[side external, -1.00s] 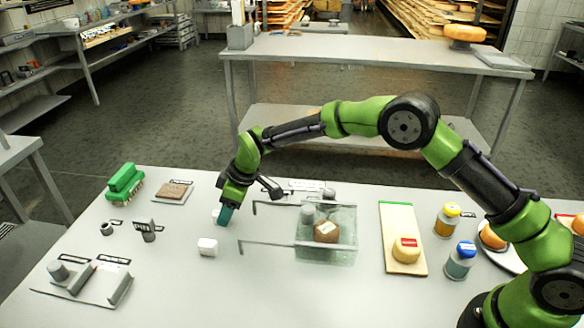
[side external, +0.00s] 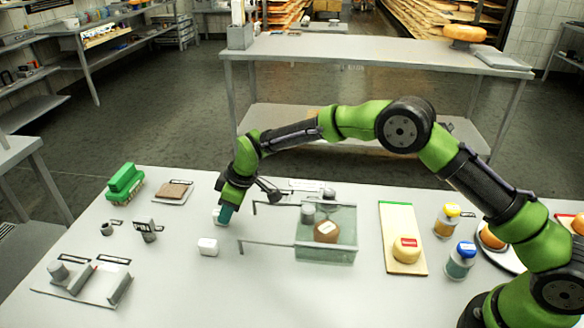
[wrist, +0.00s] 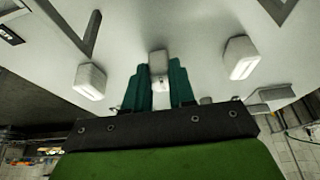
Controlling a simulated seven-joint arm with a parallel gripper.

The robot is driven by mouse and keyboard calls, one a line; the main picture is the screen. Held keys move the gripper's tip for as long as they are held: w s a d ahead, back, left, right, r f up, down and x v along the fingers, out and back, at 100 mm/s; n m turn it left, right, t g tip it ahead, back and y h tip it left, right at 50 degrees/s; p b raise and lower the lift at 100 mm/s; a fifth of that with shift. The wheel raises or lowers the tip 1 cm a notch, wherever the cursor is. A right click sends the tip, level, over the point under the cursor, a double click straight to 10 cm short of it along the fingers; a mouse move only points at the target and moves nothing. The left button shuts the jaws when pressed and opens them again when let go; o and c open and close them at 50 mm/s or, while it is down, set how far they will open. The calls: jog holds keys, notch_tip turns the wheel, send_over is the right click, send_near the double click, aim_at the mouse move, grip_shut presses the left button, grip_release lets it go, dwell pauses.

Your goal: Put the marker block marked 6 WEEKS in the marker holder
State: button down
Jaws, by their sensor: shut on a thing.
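My gripper (side external: 226,213) points down over the left middle of the table, with teal fingers. In the wrist view its fingers (wrist: 160,85) are shut on a small white block (wrist: 158,66). The block's marking cannot be read, and the fingers hide part of it. A bit of white (side external: 216,216) shows beside the fingers in the side view. Two other white blocks, one on the left (wrist: 90,82) and one on the right (wrist: 240,58), stand apart from the fingers in the wrist view. One free white block (side external: 208,247) shows in the side view. I cannot tell which item is the marker holder.
A clear tank (side external: 342,250) with a brown wheel (side external: 326,232) stands right of my gripper, its thin rails reaching left. A grey tray (side external: 70,290) with fittings lies front left.

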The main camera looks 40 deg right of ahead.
notch_tip(320, 180, up, 9)
jog(key=shift+d+f, duration=0.1)
jog(key=d+r+m, duration=0.1)
jog(key=d+r, duration=0.1)
jog(key=d, duration=1.5)
jog(key=shift+n, duration=0.5)
jog(key=f, duration=0.2)
jog(key=s+f, duration=0.1)
jog(key=f, duration=0.2)
jog(key=shift+s+a+f, duration=0.15)
jog(key=shift+a+f, duration=0.2)
jog(key=shift+f, duration=2.45)
jog(key=shift+f, duration=0.2)
jog(key=c, duration=0.9)
grip_release()
jog(key=shift+c, duration=0.2)
